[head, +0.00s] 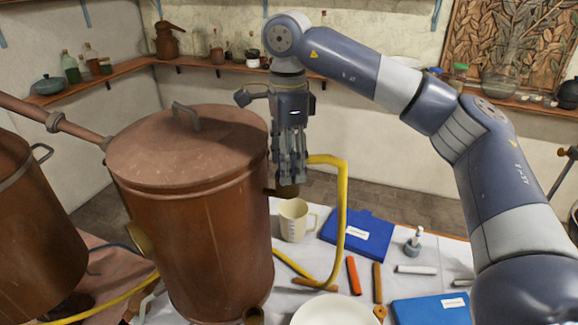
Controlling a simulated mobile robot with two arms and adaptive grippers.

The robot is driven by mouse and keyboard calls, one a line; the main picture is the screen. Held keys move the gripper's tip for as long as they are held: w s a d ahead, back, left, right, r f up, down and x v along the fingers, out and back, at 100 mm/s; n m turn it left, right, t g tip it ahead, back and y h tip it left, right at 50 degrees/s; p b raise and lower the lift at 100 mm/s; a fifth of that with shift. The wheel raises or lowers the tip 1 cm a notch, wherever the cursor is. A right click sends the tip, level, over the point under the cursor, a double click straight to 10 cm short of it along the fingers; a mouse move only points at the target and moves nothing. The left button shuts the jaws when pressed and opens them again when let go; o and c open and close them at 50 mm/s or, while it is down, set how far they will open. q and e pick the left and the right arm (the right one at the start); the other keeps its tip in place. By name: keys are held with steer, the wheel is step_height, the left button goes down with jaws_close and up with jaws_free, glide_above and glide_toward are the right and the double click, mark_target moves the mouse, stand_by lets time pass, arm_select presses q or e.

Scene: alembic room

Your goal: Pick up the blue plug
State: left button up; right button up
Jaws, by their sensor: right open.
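I cannot make out a blue plug in the head view; it may be hidden or too small to tell. My right gripper (289,179) points downward, open, just right of the large copper vessel (200,220). Its fingertips are close above a short brown outlet (287,191) on the vessel's side, where a yellow hose (342,205) begins. I cannot tell whether they touch it. My left gripper is not in view.
A cream mug (293,221), a blue folder (358,236), a small bottle (414,243) and coloured sticks lie on the white table. A white plate (333,312) and another blue folder (432,312) are nearer. A second copper vessel (30,240) stands left.

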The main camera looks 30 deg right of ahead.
steer(key=c, duration=0.3)
steer(key=shift+a, duration=0.1)
steer(key=c, duration=0.9)
steer(key=shift+r, duration=0.1)
steer(key=shift+r+b, duration=0.3)
steer(key=shift+r, duration=0.05)
step_height(320, 180, up, 8)
steer(key=shift+r, duration=0.1)
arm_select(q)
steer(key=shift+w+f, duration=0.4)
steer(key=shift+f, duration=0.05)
arm_select(e)
steer(key=shift+r, duration=0.5)
